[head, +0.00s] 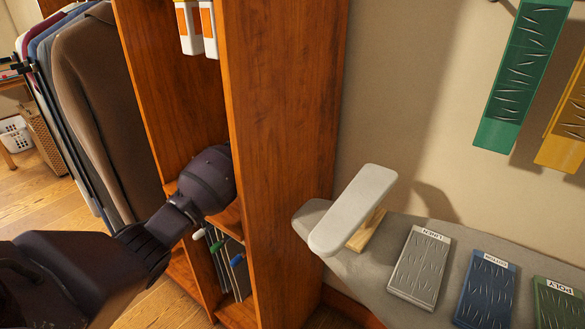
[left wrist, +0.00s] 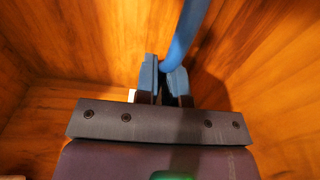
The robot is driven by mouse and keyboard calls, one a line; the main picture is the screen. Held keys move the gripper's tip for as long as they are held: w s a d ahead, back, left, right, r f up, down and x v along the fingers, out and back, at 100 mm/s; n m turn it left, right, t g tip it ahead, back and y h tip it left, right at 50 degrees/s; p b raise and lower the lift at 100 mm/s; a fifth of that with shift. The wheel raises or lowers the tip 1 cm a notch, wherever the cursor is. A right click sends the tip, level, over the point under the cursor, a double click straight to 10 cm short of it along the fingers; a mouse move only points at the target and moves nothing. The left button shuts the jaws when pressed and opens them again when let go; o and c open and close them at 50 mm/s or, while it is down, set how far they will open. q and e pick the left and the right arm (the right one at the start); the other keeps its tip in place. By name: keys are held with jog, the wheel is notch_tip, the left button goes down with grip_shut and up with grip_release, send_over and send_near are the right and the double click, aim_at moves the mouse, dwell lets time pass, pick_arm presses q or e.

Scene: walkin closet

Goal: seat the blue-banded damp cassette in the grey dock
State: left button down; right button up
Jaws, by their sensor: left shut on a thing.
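My left arm reaches into a cubby of the wooden shelf unit, and the shelf's side panel hides its fingertips in the head view. In the left wrist view my left gripper (left wrist: 164,88) is shut on a smooth, curved blue piece (left wrist: 188,35) that rises from between the fingers. I cannot tell whether this is part of the blue-banded cassette, as no whole cassette body shows there. Two white boxes with orange bands (head: 188,25) stand on the upper shelf. I cannot make out a grey dock in either view. My right gripper is not in view.
The shelf unit's side panel (head: 285,150) stands just right of my left arm. Tools with coloured handles (head: 216,247) stand in the cubby below. Right is an ironing surface (head: 375,262) with a small raised board (head: 353,208) and labelled pads (head: 420,268). Clothes (head: 95,100) hang left.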

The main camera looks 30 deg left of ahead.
pick_arm(q)
jog(key=shift+r, duration=0.1)
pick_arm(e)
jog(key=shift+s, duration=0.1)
pick_arm(q)
jog(key=c, duration=1.1)
grip_release()
jog(key=shift+c, duration=0.2)
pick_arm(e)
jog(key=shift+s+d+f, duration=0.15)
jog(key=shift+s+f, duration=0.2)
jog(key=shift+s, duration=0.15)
pick_arm(q)
jog(key=shift+s, duration=0.3)
jog(key=s+a+p, duration=0.1)
jog(key=s+p, duration=0.2)
jog(key=s, duration=0.7)
jog(key=shift+s+r, duration=0.15)
jog(key=shift+r, duration=0.05)
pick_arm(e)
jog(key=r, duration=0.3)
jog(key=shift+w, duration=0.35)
